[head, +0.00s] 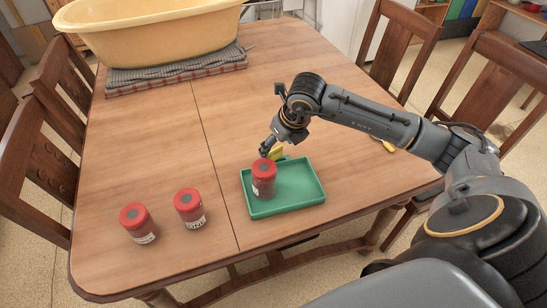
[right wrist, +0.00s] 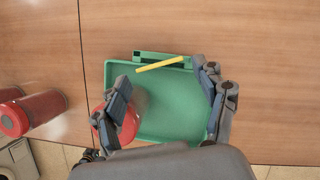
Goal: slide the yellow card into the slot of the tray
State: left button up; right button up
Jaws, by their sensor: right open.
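The green tray (head: 316,202) lies on the table, with a slotted block (right wrist: 147,55) at its far edge in the right wrist view. The yellow card (head: 277,153) stands at that edge in the head view. In the right wrist view the card (right wrist: 160,63) shows as a thin strip, slightly askew to the block; I cannot tell whether it sits in the slot. My right gripper (head: 268,151) is beside the card, partly hiding it. In the right wrist view the gripper (right wrist: 162,74) is open, its fingers apart on either side of the card. My left gripper is out of view.
A red-lidded jar (head: 264,178) stands in the tray's left part. Two similar jars (head: 138,223) (head: 189,208) stand to the left. A yellow tub (head: 150,35) rests on folded cloths at the back. A small yellow item (head: 387,146) lies to the right, under my arm.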

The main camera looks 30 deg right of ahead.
aim_at(274, 150)
jog(key=b+x, duration=0.1)
jog(key=x, duration=0.3)
jog(key=shift+f+b, duration=0.2)
jog(key=shift+b, duration=0.2)
jog(key=shift+w+f, duration=0.15)
jog(key=shift+f, duration=0.05)
jog(key=shift+r, duration=0.1)
jog(key=c, duration=0.7)
jog(key=shift+o, duration=0.2)
